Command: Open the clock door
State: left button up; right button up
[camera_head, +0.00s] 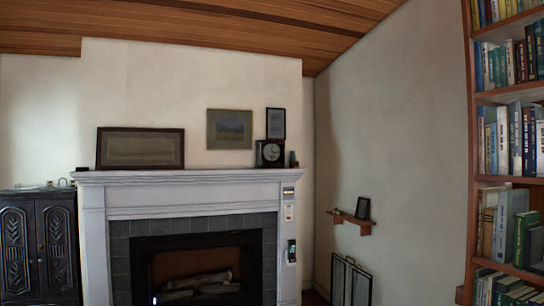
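A small dark clock (270,153) with a round face stands near the right end of the white fireplace mantel (190,177). It is small in the head view, and I cannot tell where its door is or whether it is open or shut. A dark-framed picture (276,123) shows directly above the clock. A small dark object (292,160) stands just to its right. Neither of my grippers is in view.
The fireplace (195,275) holds logs below the mantel. A dark carved cabinet (40,245) stands at the left. A wall shelf (350,220), a black-framed screen (350,283) and a tall bookcase (474,150) are at the right. The floor is mostly out of view.

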aim_at(284, 151)
jog(key=i+u, duration=0.15)
jog(key=i, duration=4.4)
